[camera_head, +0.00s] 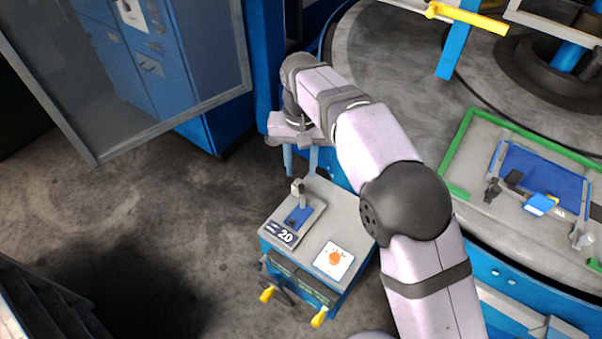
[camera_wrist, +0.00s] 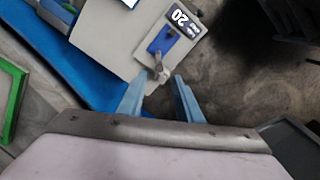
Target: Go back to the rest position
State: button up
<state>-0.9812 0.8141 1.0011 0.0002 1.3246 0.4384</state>
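My gripper (camera_head: 300,172) is in the upper middle of the head view, with its two pale blue fingers pointing down. In the wrist view the fingers (camera_wrist: 159,84) are spread apart with nothing visible between them. Below the fingertips is a small cart (camera_head: 310,228) with a grey top. It bears a station with a grey upright clamp (camera_head: 298,190), a blue plate (camera_head: 298,215) and a label reading 20. In the wrist view the clamp (camera_wrist: 157,66) shows just beyond the fingertips; they look apart from it.
A white plate with an orange-red knob (camera_head: 335,259) is on the cart, and yellow handles (camera_head: 319,316) stick out at its front. A large round table with a green-framed tray (camera_head: 470,190) stands at right. A framed glass panel (camera_head: 105,70) is at upper left. Floor at left is clear.

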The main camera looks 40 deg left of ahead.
jog(key=shift+r, duration=0.1)
dwell(0.4)
jog(key=w+d+m, duration=0.2)
jog(key=w+d, duration=0.1)
jog(key=d, duration=1)
jog(key=w+d+m, duration=0.1)
jog(key=w+d, duration=0.2)
jog(key=d, duration=0.9)
jog(key=s+d+f+m, duration=0.1)
jog(key=s+d+f, duration=0.1)
jog(key=s+d, duration=0.5)
jog(key=s+d+f+m, duration=0.2)
jog(key=s+d, duration=0.5)
jog(key=d, duration=0.6)
jog(key=shift+f+b, duration=0.4)
jog(key=shift+f, duration=0.4)
